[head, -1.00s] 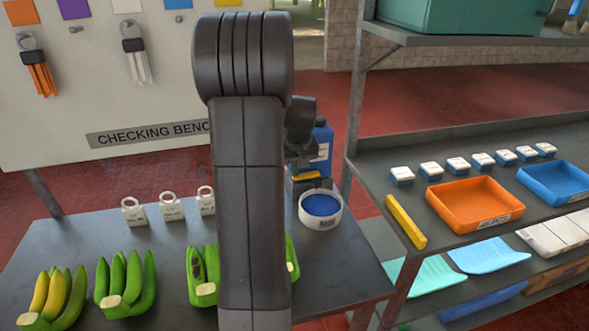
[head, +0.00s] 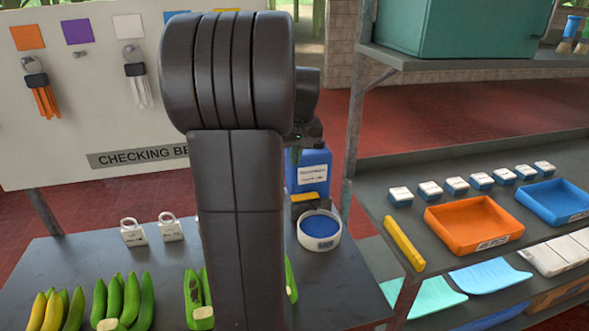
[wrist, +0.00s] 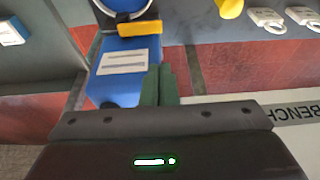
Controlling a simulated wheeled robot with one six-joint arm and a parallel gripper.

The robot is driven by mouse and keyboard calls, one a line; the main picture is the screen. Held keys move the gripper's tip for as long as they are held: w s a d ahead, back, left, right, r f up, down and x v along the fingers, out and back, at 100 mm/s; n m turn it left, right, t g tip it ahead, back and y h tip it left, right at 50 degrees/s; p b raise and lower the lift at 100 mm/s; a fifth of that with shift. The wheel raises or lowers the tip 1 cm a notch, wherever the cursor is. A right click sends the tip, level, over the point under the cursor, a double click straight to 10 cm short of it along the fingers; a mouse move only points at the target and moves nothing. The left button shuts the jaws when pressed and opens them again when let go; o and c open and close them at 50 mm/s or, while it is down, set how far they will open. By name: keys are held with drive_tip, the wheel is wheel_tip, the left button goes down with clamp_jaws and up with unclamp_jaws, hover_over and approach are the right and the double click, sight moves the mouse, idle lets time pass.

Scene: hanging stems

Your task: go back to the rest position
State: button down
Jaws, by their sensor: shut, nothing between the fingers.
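My arm (head: 237,180) stands folded up in front of the head camera and hides part of the bench. My gripper (wrist: 159,68) shows in the wrist view as two dark green fingers, shut with nothing between them. They show in front of a blue container (wrist: 118,72), apart from the bench as far as I can tell. In the head view the gripper is mostly hidden behind my arm.
The bench (head: 60,262) holds green and yellow banana bunches (head: 125,300), white tags (head: 132,232), a blue jug (head: 308,172) and a white bowl with blue contents (head: 320,230). On the right, a shelf carries orange (head: 470,226) and blue (head: 556,200) trays.

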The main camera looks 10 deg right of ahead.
drive_tip(key=shift+s+r, duration=0.15)
drive_tip(key=shift+r, duration=0.3)
drive_tip(key=shift+f, duration=0.1)
hover_over(296, 199)
drive_tip(key=f, duration=1)
drive_tip(key=shift+a+f, duration=0.25)
drive_tip(key=shift+a, duration=0.05)
drive_tip(key=shift+w+d+f+b, duration=0.15)
drive_tip(key=shift+w+d+b, duration=0.1)
drive_tip(key=shift+b, duration=0.2)
drive_tip(key=shift+s+b, duration=0.15)
drive_tip(key=shift+b, duration=0.2)
drive_tip(key=shift+w+v, duration=0.2)
drive_tip(key=shift+v, duration=2.05)
